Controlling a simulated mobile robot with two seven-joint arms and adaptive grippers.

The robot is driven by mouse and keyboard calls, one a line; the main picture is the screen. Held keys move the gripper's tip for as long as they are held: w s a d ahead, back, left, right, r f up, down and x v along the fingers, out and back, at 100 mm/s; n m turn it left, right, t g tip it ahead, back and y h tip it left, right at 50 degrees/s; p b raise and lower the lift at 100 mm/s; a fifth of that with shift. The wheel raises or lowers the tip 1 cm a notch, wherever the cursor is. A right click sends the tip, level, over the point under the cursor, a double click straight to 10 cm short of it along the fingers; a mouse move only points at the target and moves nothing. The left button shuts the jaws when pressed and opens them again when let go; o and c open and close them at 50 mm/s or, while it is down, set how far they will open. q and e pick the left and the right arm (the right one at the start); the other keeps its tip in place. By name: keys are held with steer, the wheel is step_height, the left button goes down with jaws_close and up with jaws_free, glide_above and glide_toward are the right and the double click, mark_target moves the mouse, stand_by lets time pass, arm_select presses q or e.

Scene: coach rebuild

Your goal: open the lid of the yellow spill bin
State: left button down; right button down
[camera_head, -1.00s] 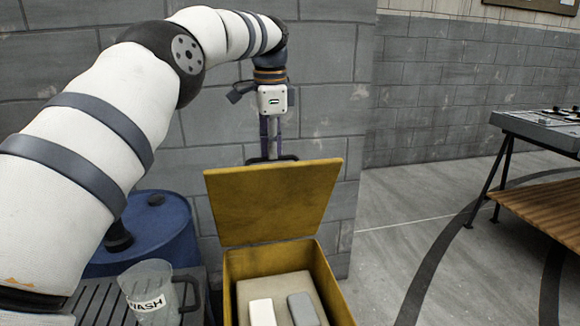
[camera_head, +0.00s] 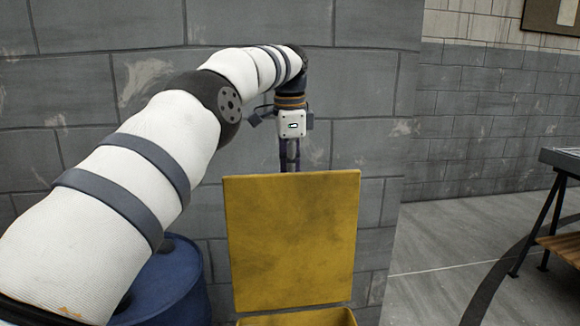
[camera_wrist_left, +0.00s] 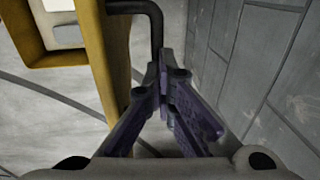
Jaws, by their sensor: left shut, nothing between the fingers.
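The yellow spill bin's lid (camera_head: 292,240) stands raised, about upright, with its flat face toward me in the head view. Only a strip of the yellow spill bin (camera_head: 300,318) shows below it. In the left wrist view the lid (camera_wrist_left: 103,75) is edge-on, with part of the bin's yellow rim (camera_wrist_left: 62,57) to its left. A dark bent handle (camera_wrist_left: 150,14) sticks out from the lid there. My left gripper (camera_head: 289,168) points down behind the lid's top edge, its tips hidden in the head view. In the wrist view the left gripper (camera_wrist_left: 163,62) is shut and empty, close beside the handle.
A blue drum (camera_head: 170,290) stands left of the bin, under my left arm. A grey block wall (camera_head: 375,120) rises close behind. A bench (camera_head: 562,165) stands at the far right, with open floor (camera_head: 440,285) before it.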

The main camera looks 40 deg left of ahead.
mark_target(290, 184)
arm_select(q)
steer(key=f, duration=0.3)
steer(key=shift+s+d+f+g, duration=0.2)
steer(key=shift+s+g, duration=0.1)
steer(key=shift+g, duration=0.1)
arm_select(e)
steer(key=shift+s+f, duration=0.25)
steer(key=shift+s, duration=0.05)
arm_select(q)
steer(key=c, duration=1.8)
jaws_free()
steer(key=shift+o, duration=0.6)
steer(key=shift+w+a+f, duration=0.15)
steer(key=shift+w, duration=0.1)
steer(key=shift+w+a, duration=0.15)
steer(key=shift+r, duration=0.65)
arm_select(e)
steer(key=shift+w+a+r, duration=0.1)
steer(key=shift+w+r, duration=0.15)
steer(key=shift+w, duration=0.1)
